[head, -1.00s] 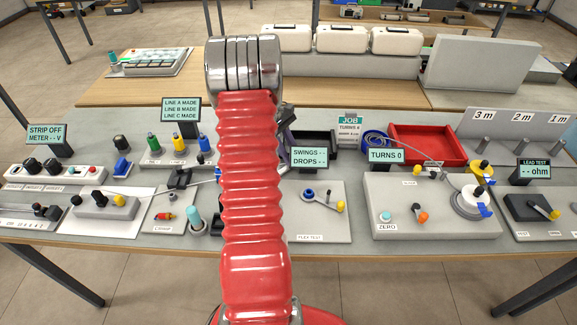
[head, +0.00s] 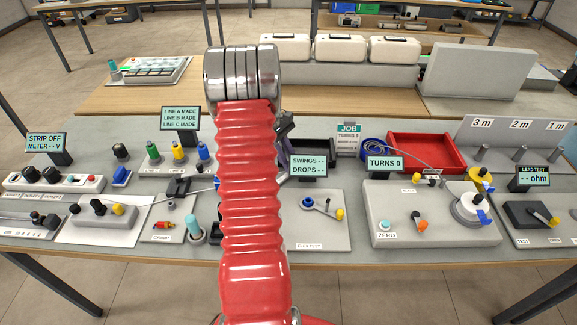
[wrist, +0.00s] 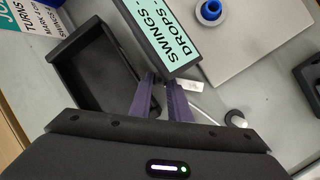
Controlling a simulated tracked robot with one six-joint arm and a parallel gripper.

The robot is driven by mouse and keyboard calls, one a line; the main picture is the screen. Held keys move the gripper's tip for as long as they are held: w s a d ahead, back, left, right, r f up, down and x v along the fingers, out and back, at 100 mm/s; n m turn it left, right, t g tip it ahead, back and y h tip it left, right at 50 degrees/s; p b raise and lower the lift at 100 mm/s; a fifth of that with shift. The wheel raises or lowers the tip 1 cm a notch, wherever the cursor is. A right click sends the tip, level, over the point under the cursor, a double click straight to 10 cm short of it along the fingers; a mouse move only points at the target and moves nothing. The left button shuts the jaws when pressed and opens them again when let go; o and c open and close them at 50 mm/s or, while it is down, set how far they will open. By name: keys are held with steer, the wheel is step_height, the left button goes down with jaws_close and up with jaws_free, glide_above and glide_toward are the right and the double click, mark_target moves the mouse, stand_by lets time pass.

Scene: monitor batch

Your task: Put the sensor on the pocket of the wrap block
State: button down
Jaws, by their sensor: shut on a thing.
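My gripper (wrist: 166,98) shows in the wrist view with its purple fingers close together, beside a dark tray and partly under the edge of a display. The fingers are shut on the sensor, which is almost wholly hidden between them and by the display. A thin white lead (wrist: 204,112) runs from near the fingers to the right. In the head view my red arm hides the fingertips. I cannot pick out the wrap block or its pocket with certainty.
The swings and drops display (wrist: 163,37) stands close above my fingers. The black tray (wrist: 92,72) is just left of them. A red tray (head: 452,158), the turns display (head: 384,163) and a winding station (head: 392,222) stand to the right. Small fixtures crowd the left bench.

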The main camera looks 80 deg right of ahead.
steer(key=shift+r, duration=0.35)
steer(key=w, duration=0.2)
steer(key=w+r, duration=0.1)
steer(key=w, duration=0.1)
steer(key=shift+a, duration=0.35)
step_height(320, 180, up, 13)
